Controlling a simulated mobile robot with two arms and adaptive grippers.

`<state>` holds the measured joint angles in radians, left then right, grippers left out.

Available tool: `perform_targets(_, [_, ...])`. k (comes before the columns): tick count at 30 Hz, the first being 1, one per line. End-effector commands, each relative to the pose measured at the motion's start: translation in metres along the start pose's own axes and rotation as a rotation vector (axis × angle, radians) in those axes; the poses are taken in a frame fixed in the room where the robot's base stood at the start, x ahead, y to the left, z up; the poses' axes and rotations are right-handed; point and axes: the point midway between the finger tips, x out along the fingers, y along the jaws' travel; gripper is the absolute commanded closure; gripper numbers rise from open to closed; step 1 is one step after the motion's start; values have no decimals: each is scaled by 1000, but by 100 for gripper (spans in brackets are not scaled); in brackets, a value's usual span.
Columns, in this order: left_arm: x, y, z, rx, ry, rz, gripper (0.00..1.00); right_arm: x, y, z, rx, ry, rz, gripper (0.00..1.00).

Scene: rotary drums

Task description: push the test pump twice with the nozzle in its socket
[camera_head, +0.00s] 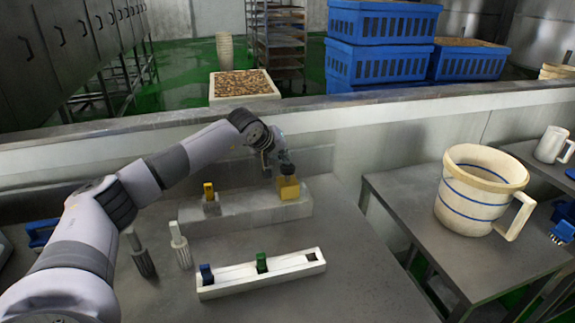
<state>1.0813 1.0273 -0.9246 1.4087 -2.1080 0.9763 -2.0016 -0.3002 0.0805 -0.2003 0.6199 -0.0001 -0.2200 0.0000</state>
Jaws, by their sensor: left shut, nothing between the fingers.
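A yellow block with a dark top (289,189), which looks like the test pump, stands at the right end of a grey raised ledge (245,208). My left gripper (285,168) is shut and empty, directly above the block's dark top. I cannot tell whether it touches it. A smaller yellow piece (209,192) stands upright at the ledge's left end; it may be a nozzle. A white rack (236,285) in front holds a blue piece (206,273) and a green piece (261,262). A dark slot at its right end looks empty. My right gripper is out of view.
Two upright pieces, one grey (142,255) and one pale (180,246), stand left of the rack. The tabletop right of the rack is clear. A side table (445,240) carries a big cream jug (476,195). A low wall runs behind.

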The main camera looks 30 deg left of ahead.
Motion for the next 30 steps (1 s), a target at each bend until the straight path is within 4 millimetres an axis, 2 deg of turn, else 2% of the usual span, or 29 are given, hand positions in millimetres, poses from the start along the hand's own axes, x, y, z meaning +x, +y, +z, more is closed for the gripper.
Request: perform_targets(30, [10,-8,9,1,-4,-3,100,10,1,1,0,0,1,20])
